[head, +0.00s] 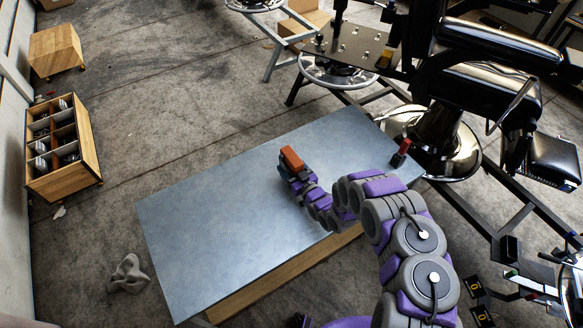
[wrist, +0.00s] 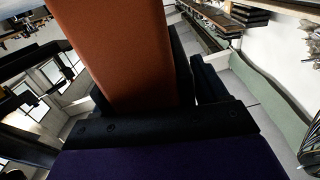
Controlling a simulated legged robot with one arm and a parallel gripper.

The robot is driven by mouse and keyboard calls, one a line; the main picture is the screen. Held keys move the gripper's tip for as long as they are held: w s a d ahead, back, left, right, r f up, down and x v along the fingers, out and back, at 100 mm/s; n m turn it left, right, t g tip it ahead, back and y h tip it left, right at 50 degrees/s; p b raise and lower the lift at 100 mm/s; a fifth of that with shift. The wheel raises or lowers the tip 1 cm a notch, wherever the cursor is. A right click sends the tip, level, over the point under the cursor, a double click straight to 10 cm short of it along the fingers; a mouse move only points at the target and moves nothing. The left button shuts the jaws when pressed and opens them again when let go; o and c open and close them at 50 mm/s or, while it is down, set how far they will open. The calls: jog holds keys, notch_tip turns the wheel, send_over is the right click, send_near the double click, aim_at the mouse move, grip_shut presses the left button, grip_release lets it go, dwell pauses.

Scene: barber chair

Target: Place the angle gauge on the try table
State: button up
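An orange block (head: 291,158), which may be the angle gauge, is at the tip of my gripper (head: 288,168). In the wrist view the orange block (wrist: 118,55) fills the upper middle, rising from between the dark fingers; my gripper looks shut on it. Its lower end is hidden by the gripper. A flat blue-grey table (head: 215,235), which may be the try table, lies below my arm. The gripper and block appear over its upper middle part; the height of the gap cannot be told. The tabletop I can see is bare there.
A small red and black object (head: 401,150) stands at the table's right end. A black barber chair (head: 475,95) is beyond it. A metal plate table (head: 350,45) with small parts is at the top. A wooden divided box (head: 88,165) and a grey lump (head: 128,275) are at left.

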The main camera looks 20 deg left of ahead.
jog(key=w+d+r+p+v, duration=0.1)
jog(key=p+v, duration=0.1)
jog(key=v, duration=1.1)
jog(key=w+d+r+g+h, duration=0.1)
jog(key=w+d+r+h, duration=0.35)
jog(key=d, duration=0.35)
jog(key=w+d+r+h, duration=0.3)
jog(key=w+d+h, duration=0.15)
jog(key=d, duration=0.35)
jog(key=s+d+r+m+g+h, duration=0.2)
jog(key=s+d+r+m+h, duration=0.1)
jog(key=d+r, duration=0.4)
jog(key=s+d+r+m+g+h, duration=0.1)
jog(key=s+d+r+m+h, duration=0.15)
jog(key=d+r, duration=0.35)
jog(key=s+d+r+m+g+h, duration=0.1)
jog(key=s+r+m+g, duration=0.1)
jog(key=s+r, duration=0.45)
jog(key=s+d+r+m+g+h, duration=0.1)
jog(key=s+r+g, duration=0.15)
jog(key=s, duration=0.75)
jog(key=s+a+r+g+y, duration=0.1)
jog(key=s+a+r+g, duration=0.1)
jog(key=s, duration=1)
jog(key=s+a+r+m+g+y, duration=0.1)
jog(key=s+a+r+g, duration=0.2)
jog(key=s, duration=1)
jog(key=shift+a+r+y, duration=0.35)
jog(key=shift+a+r, duration=0.4)
jog(key=shift+r, duration=0.1)
